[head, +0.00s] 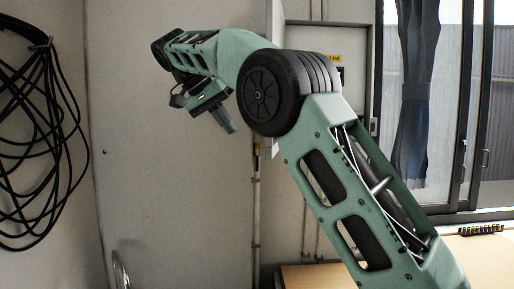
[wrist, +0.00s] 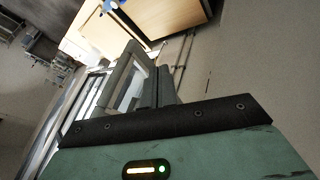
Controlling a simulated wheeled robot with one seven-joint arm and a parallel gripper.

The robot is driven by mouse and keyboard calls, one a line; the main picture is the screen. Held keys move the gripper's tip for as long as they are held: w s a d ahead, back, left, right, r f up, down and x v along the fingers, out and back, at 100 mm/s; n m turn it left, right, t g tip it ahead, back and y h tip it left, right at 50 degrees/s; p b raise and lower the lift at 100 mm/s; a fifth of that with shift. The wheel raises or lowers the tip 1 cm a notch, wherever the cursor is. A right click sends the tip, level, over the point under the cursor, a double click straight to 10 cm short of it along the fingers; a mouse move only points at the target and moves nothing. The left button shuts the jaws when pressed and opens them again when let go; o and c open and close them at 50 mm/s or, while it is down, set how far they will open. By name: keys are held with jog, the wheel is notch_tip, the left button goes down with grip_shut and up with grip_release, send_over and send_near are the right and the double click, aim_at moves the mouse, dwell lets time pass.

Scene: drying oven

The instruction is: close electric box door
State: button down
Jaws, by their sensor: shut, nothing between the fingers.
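The electric box (head: 355,88) is a light grey box on the back wall, in the upper middle of the head view, with a yellow label. My arm hides much of it. A pale upright panel (head: 275,22) at its left edge looks like its door, standing out from the box; its exact angle is hard to tell. My gripper (head: 230,125) is left of this panel in the head view, shut, empty and pointing down. Whether it touches the panel cannot be told.
Black coiled cable (head: 38,120) hangs on the left wall. Pipes (head: 256,205) run down the wall below the box. A window with a dark blue curtain (head: 415,90) is at right. A wooden surface (head: 312,276) is at the bottom. The wall left of my gripper is bare.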

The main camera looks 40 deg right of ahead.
jog(key=s+d+f+p, duration=0.1)
jog(key=s+d+f, duration=0.2)
jog(key=d, duration=0.3)
jog(key=shift+s+f, duration=0.3)
jog(key=shift+f, duration=0.5)
jog(key=shift+s+d, duration=0.1)
jog(key=shift+d, duration=0.05)
